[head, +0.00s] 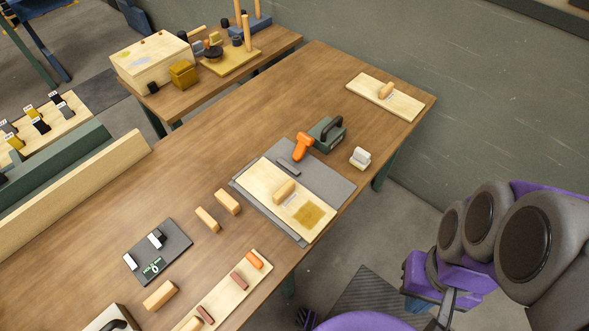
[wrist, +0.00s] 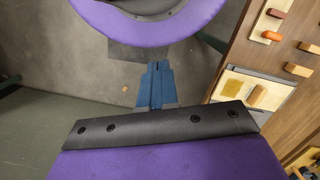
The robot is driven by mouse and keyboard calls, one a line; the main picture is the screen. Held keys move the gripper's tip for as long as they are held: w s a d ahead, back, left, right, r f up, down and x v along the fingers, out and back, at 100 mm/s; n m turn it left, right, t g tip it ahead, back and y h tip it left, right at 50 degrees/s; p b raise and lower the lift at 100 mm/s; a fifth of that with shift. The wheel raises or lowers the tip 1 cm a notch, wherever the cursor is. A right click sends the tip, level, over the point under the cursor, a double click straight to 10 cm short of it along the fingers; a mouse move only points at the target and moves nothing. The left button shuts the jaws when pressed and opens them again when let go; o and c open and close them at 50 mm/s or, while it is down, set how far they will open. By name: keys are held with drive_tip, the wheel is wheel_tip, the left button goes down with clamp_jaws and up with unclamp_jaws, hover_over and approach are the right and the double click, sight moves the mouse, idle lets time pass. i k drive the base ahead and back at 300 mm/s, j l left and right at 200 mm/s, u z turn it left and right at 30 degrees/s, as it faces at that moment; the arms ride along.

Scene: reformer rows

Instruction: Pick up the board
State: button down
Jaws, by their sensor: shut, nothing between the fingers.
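A pale wooden board (head: 262,182) with a block handle and a tan square patch lies on a grey mat (head: 330,182) at the table's right edge. The same board shows at the right of the wrist view (wrist: 278,94). A second pale board (head: 408,104) with a similar handle lies at the far right end of the table. I cannot tell which board is meant. My gripper (wrist: 157,66), with blue fingers, is shut and empty over the floor beside the table, apart from both boards.
An orange-handled tool (head: 302,147), a dark green case (head: 327,133) and a small pale block (head: 360,157) stand near the first board. A strip board with coloured bars (head: 228,297) lies at the near edge. The table's middle (head: 255,120) is clear.

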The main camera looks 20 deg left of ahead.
sight(306, 214)
drive_tip(key=i+l, duration=0.45)
drive_tip(key=i, duration=0.15)
drive_tip(key=i+u, duration=0.1)
drive_tip(key=u, duration=0.35)
drive_tip(key=l+u, duration=0.15)
drive_tip(key=u, duration=0.25)
drive_tip(key=i+l+u, duration=0.15)
drive_tip(key=u, duration=1.25)
